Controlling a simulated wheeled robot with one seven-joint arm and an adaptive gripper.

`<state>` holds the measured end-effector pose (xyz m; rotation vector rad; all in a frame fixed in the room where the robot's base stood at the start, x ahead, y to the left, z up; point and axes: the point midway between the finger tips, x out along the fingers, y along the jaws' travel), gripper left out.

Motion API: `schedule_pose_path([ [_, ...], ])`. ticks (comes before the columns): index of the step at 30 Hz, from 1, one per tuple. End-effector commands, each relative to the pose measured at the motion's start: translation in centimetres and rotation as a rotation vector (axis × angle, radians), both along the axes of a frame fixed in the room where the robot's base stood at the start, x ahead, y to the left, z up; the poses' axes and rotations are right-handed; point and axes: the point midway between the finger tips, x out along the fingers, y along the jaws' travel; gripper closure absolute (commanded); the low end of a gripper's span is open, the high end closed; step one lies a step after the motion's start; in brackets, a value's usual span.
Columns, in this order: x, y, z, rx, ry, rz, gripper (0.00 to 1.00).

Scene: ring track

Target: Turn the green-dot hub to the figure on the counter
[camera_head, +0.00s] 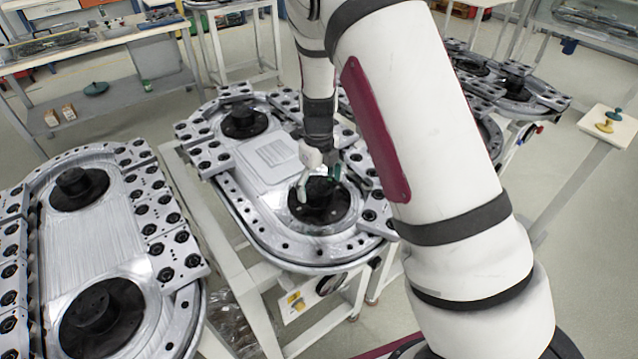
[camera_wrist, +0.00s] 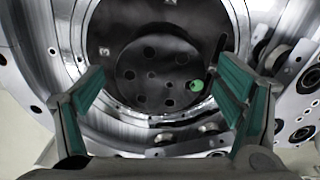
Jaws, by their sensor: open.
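The green-dot hub (camera_wrist: 150,78) is a dark disc with several round holes and one green dot (camera_wrist: 195,85) near its right edge in the wrist view. In the head view the hub (camera_head: 318,207) sits at the near end of the middle ring track (camera_head: 268,225). My gripper (camera_wrist: 160,72) is open, its green-lined fingers spread to the left and right of the hub. In the head view my gripper (camera_head: 316,188) is over the hub. I cannot tell whether the fingers touch it. No readable counter figure shows.
A white panel with a yellow label (camera_head: 296,302) and a dark round part (camera_head: 330,284) is under the track's near end. Another ring track (camera_head: 105,245) stands at left. Black-holed blocks line the tracks. A small stand with yellow and green pieces (camera_head: 607,123) is at right.

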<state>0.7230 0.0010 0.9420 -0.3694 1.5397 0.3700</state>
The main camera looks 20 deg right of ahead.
Motion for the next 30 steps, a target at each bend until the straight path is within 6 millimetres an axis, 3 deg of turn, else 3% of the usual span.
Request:
schedule_pose_path([
  [9,0.03,-0.03,-0.22,0.0,-0.001,0.0,0.14],
  [15,0.02,-0.02,-0.22,0.0,-0.001,0.0,0.59],
  [16,0.02,-0.02,-0.22,0.0,-0.001,0.0,0.62],
  [30,0.01,-0.03,-0.23,0.0,0.0,0.094,0.62],
])
